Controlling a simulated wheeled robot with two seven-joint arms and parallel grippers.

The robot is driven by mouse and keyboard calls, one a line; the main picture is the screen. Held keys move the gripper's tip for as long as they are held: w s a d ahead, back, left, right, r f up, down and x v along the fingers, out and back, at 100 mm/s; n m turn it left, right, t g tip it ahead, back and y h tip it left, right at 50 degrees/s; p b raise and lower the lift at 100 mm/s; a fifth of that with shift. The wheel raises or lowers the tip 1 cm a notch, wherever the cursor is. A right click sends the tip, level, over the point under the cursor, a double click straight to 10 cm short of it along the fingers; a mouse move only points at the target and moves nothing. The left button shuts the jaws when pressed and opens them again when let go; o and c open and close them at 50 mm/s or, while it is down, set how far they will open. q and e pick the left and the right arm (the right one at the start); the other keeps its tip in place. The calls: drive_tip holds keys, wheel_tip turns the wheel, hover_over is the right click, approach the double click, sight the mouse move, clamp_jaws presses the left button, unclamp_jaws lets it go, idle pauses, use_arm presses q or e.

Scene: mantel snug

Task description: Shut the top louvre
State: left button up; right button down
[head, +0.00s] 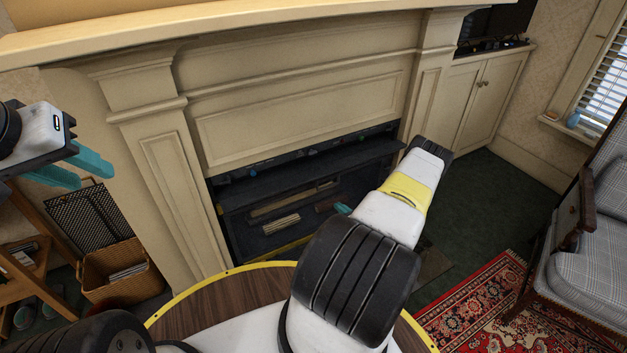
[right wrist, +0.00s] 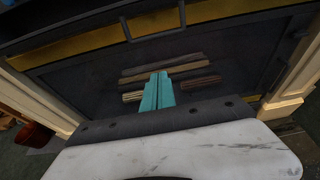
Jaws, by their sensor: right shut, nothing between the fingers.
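The top louvre (head: 310,173) is a long dark flap across the top of the fireplace insert. It stands tilted outward, with a dark slot holding small coloured parts showing behind it. In the right wrist view a brass-coloured strip (right wrist: 190,22) spans the top, probably the louvre's front seen from below. My right gripper (head: 342,209) is in front of the insert, below the louvre; its teal fingers (right wrist: 158,92) are together and empty, before the log panel. Whether they touch anything is unclear. My left gripper (head: 77,168) is open and empty at the far left.
The cream mantel (head: 300,105) surrounds the insert, with logs (head: 281,224) low inside. A wicker basket (head: 122,272) and mesh screen stand left. A plaid armchair (head: 590,245) and red rug (head: 480,300) are at right. Green floor is clear beyond my right arm.

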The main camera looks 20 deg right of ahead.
sight(324, 177)
drive_tip(key=d+x, duration=0.1)
drive_tip(key=x, duration=0.8)
drive_tip(key=shift+s+a+r, duration=0.1)
drive_tip(key=shift+a+r, duration=0.1)
drive_tip(key=shift+r, duration=0.5)
drive_tip(key=shift+s+a+r, duration=0.1)
drive_tip(key=shift+a+r, duration=0.1)
drive_tip(key=shift+r, duration=0.5)
drive_tip(key=shift+s+a+r, duration=0.1)
drive_tip(key=shift+a+r, duration=0.1)
drive_tip(key=shift+r, duration=0.5)
